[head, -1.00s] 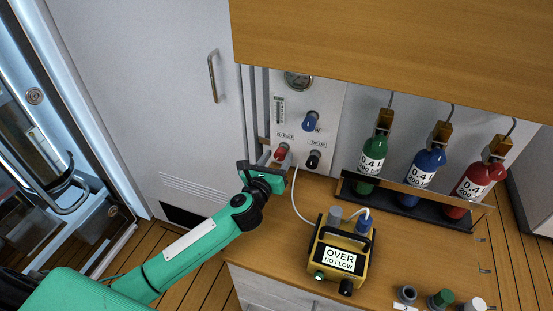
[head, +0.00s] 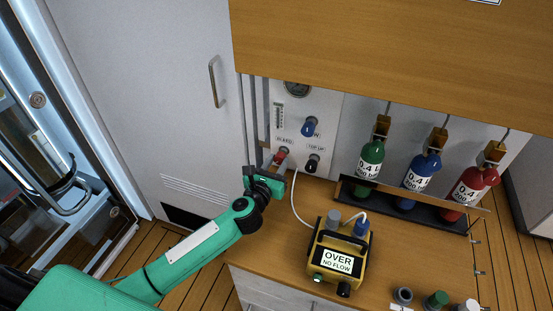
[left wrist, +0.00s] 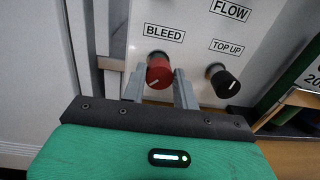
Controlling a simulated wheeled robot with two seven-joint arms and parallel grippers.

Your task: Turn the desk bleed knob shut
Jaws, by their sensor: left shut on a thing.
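The red bleed knob (head: 281,154) is on the pale panel (head: 326,110), lower left, under a BLEED label. In the left wrist view the knob (left wrist: 160,69) has a white mark toward its lower left. My left gripper (head: 275,165) reaches the panel from below. In the left wrist view the fingers (left wrist: 160,78) stand on both sides of the knob, shut on it. My right gripper is in neither view.
The black top up knob (head: 313,163) is close on the right, with the blue flow knob (head: 310,127) above. A white hose (head: 294,205) runs beside my gripper to a yellow box (head: 338,255) reading OVER, NO FLOW. Several bottles stand in a rack (head: 400,208).

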